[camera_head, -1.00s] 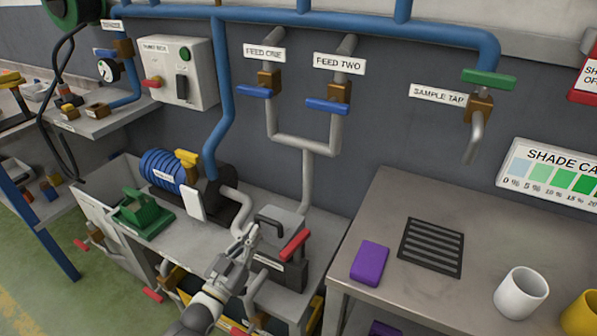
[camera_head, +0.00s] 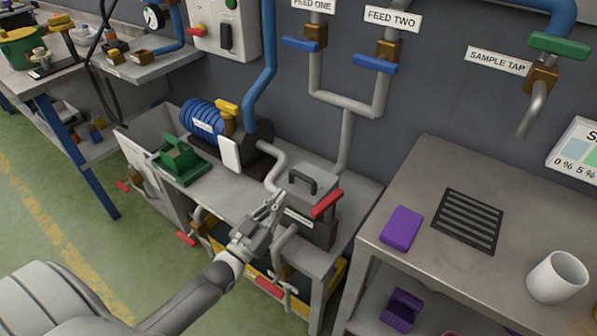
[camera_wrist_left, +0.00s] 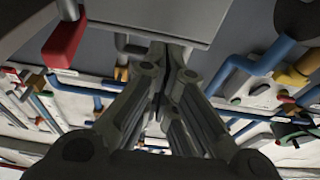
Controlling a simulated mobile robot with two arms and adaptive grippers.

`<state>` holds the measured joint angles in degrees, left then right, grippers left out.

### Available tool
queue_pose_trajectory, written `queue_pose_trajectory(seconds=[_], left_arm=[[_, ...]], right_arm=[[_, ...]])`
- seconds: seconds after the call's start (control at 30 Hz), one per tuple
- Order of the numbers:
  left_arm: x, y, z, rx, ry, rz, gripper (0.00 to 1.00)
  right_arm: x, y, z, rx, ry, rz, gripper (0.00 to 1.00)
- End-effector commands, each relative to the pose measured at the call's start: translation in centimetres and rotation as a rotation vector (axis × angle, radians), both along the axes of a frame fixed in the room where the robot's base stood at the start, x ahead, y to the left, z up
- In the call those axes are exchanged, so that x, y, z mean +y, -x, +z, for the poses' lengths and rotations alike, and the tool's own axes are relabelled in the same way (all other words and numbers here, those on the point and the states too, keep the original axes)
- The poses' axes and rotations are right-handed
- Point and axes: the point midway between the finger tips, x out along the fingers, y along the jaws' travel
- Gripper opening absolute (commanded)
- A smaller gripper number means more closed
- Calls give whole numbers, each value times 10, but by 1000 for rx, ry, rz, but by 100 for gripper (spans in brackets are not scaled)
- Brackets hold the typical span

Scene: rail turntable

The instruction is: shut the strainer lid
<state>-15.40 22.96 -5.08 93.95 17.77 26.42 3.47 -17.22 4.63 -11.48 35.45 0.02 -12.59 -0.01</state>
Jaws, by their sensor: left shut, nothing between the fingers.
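The strainer is a dark box (camera_head: 318,233) on the bench, with a white label on its front and a red handle (camera_head: 327,203) at its right. Its light grey lid (camera_head: 318,181) carries a black arched handle (camera_head: 300,181). I cannot tell whether the lid lies fully flat on the body. My left gripper (camera_head: 275,204) is shut and empty, just in front and left of the lid; contact is unclear. In the left wrist view, the shut fingers (camera_wrist_left: 165,75) point toward a grey plate and the red handle (camera_wrist_left: 65,42). My right gripper is not in view.
A blue motor and pump (camera_head: 205,118) and a green vise-like block (camera_head: 180,160) stand left of the strainer. Pipes and valves hang below the front edge. A steel table (camera_head: 430,180) at right holds a purple block (camera_head: 401,228), black grille and white mug (camera_head: 556,277).

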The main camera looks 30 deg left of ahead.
Motion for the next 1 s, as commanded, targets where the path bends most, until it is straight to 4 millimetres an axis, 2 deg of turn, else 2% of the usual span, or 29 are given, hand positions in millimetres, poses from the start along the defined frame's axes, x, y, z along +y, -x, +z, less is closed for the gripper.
queue_pose_trajectory(seconds=[0.3,0.5,0.87,0.97,1.0], left_arm=[[9,60,-11,-5,0,-1,0],[12,84,-15,-10,-1,-1,0],[14,92,-20,-4,-2,2,0],[15,92,-44,59,-12,16,0],[16,93,-61,105,-19,25,0]], right_arm=[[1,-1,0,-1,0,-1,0],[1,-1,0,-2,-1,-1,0],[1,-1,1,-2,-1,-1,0],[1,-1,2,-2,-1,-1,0],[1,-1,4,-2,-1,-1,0]])
